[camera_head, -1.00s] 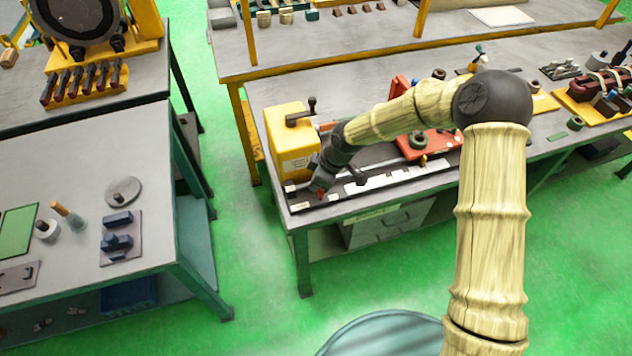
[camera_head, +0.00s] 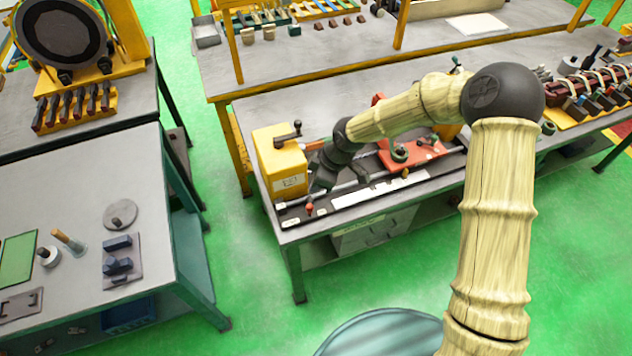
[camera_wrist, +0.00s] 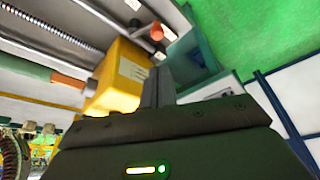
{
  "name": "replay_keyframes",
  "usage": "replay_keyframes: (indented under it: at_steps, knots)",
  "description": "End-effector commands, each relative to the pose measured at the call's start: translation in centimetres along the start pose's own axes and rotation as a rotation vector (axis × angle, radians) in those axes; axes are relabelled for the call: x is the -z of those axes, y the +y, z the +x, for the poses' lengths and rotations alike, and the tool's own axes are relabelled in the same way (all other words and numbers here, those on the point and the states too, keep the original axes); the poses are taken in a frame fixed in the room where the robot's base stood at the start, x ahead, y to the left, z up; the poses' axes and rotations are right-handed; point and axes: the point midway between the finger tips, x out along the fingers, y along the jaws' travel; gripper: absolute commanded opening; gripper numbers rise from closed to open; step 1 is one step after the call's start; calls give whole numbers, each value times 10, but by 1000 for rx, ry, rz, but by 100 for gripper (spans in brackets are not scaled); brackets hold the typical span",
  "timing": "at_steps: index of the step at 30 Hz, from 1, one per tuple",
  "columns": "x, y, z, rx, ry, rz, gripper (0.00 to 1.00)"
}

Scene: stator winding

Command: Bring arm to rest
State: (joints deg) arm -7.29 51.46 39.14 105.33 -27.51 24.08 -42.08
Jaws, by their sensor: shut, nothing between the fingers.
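My gripper (camera_head: 320,184) hangs at the end of my bent arm, over the left end of the winding machine on the middle bench. Its fingers (camera_wrist: 158,88) are together and hold nothing in the wrist view. The machine's yellow box (camera_head: 280,165), with a dark crank on top, stands just left of my gripper; it also shows in the wrist view (camera_wrist: 120,78). A small red knob (camera_head: 309,209) on the machine's front strip is just below my gripper, apart from it, and appears in the wrist view (camera_wrist: 157,32). My wrist hides part of the machine's bed.
A red carriage (camera_head: 425,150) sits on the machine right of my wrist. A left bench (camera_head: 70,200) holds small parts and a disc. A rear bench (camera_head: 340,60) stands behind. Green floor (camera_head: 250,270) is open in front and between the benches.

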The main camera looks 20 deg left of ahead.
Motion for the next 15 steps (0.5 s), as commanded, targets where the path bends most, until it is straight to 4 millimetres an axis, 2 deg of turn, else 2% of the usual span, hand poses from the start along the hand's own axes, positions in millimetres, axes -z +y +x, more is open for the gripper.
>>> replay_keyframes:
  at_steps: [11,15]
  knots:
    - [-1,0,0,-1,-1,2,0]
    - [-12,0,-6,-12,-22,42,0]
